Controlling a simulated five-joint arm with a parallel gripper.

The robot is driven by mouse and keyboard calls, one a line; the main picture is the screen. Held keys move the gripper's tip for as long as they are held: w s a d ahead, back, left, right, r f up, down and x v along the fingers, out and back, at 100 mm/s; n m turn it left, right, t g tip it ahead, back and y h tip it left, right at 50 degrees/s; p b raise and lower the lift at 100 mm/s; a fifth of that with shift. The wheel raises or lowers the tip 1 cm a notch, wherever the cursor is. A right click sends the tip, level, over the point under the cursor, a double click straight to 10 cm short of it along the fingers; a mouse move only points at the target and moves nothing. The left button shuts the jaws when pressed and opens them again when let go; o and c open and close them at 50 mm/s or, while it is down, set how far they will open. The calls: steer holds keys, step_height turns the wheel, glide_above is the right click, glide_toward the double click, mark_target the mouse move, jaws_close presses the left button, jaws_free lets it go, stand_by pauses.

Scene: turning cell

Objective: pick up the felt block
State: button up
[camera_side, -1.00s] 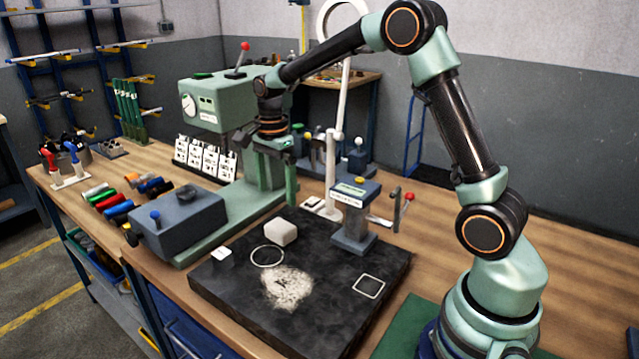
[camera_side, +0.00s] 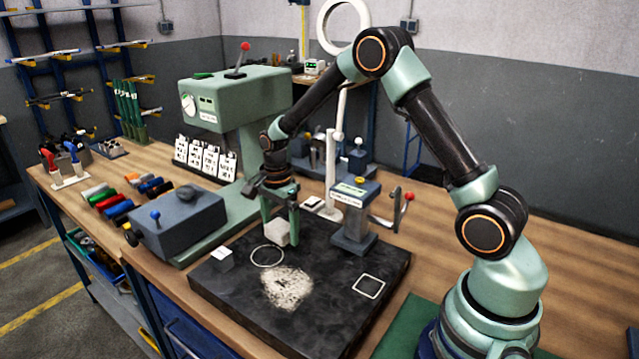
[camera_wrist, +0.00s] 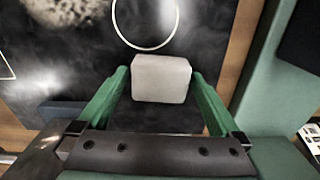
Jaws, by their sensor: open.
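The felt block is a pale grey-white block (camera_side: 277,232) on the dark slab (camera_side: 330,310), near its back edge and just behind the white ring outline. My gripper (camera_side: 279,232) is down at the block, with its green fingers on either side of it. In the wrist view the block (camera_wrist: 161,78) lies between the two open fingertips (camera_wrist: 160,77). Small gaps show between the block and each finger. The block's lower faces are partly hidden by a finger in the side view.
A grey post fixture (camera_side: 352,225) stands to the right of the block. A green machine (camera_side: 235,100) rises behind left. The slab's front is clear apart from a white powdery patch (camera_side: 287,288) and a square outline (camera_side: 369,286).

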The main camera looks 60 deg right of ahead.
mark_target(280, 226)
steer(key=c, duration=1.2)
steer(key=shift+r, duration=0.2)
step_height(280, 226, up, 20)
steer(key=shift+f, duration=0.1)
